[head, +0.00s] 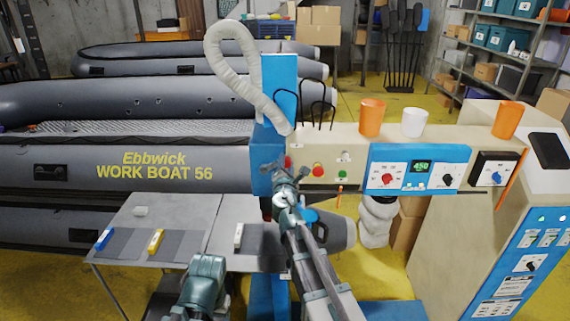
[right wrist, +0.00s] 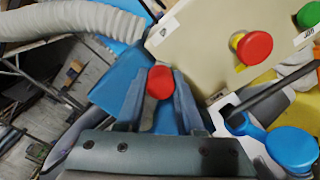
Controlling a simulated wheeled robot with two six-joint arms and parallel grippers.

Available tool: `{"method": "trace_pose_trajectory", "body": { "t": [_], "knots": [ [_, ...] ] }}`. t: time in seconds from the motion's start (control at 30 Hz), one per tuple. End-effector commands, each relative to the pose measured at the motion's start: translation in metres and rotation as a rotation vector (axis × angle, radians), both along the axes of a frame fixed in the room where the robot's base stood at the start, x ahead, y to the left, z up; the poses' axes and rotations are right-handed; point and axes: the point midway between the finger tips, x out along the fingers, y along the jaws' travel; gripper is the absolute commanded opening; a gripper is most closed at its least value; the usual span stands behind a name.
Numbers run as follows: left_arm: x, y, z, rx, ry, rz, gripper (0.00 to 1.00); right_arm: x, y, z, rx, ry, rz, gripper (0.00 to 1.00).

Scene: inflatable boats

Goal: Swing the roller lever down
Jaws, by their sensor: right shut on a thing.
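The roller lever's red knob (right wrist: 160,83) sits between the two fingers of my right gripper (right wrist: 162,100) in the right wrist view. In the head view, a little of the red knob (head: 288,161) shows at the left end of the cream control panel, beside the blue column (head: 280,85). My right gripper (head: 287,170) is shut on it there. The lever's shaft is hidden behind the fingers, so I cannot tell its angle. A teal part of my left arm shows at the bottom of the head view, but its gripper does not.
The cream panel (head: 352,150) carries a red button with a yellow collar (right wrist: 252,47) close to the gripper. A blue knob (right wrist: 292,148) is below the panel. A white ribbed hose (head: 238,65) arches above. Cups (head: 413,122) stand on the panel's top. A grey table (head: 170,215) lies left.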

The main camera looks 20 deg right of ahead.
Motion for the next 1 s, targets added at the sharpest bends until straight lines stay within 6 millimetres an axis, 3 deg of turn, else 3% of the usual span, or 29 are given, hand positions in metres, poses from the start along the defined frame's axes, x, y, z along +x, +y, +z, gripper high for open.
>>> {"method": "trace_pose_trajectory", "body": {
  "t": [0.5,1.0],
  "knots": [
    [0.000,0.000,-0.043,0.002,0.000,-0.009,0.67,-0.004,-0.011,-0.043,0.441,-0.127,0.000,0.00],
    [0.000,0.000,-0.079,0.002,0.001,-0.016,0.67,-0.002,-0.004,-0.079,0.865,-0.248,0.000,0.00]
  ]
}}
